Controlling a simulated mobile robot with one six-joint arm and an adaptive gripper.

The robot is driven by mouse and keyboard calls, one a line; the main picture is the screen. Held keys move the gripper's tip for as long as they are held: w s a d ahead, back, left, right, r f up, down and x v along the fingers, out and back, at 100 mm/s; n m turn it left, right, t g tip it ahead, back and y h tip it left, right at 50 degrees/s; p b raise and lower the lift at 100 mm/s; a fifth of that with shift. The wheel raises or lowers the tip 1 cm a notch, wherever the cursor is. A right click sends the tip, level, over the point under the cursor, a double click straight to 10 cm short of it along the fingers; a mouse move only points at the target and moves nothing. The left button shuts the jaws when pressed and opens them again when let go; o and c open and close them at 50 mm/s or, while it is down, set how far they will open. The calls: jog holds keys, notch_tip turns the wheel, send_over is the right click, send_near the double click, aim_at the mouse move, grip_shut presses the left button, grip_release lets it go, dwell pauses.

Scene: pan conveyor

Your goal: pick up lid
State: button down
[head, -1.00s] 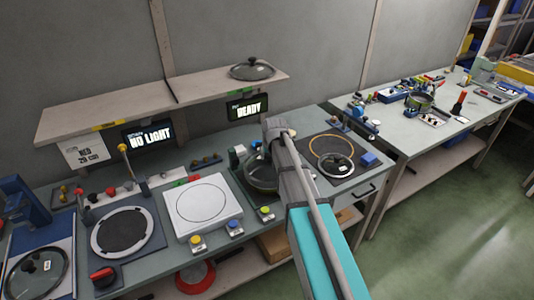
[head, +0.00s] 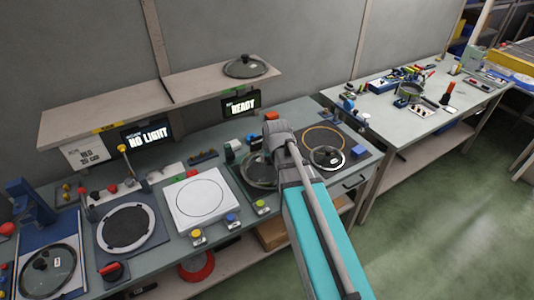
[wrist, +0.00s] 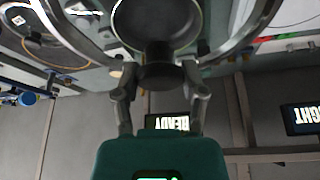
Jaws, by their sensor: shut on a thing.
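My gripper (wrist: 160,78) is shut on the dark knob of a glass lid. The lid's steel rim (wrist: 257,22) curves across the top of the wrist view on both sides of the knob. In the head view the held lid (head: 256,172) shows partly, behind my arm, over the station below the READY screen. My arm hides its right part and my fingers. Whether it touches what lies below cannot be told. Other glass lids sit on the shelf (head: 246,67), on the right mat (head: 327,157) and at the far left (head: 47,268).
The shelf (head: 110,112) runs along the wall above the bench, with READY (head: 240,105) and NO LIGHT (head: 146,135) screens beneath it. A white square plate (head: 201,200) and a dark round pad (head: 125,228) lie left. A second table (head: 400,130) with clutter stands right.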

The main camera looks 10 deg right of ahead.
dwell(0.7)
jog(key=shift+f+b, duration=0.85)
jog(key=shift+r, duration=0.1)
jog(key=shift+s, duration=0.1)
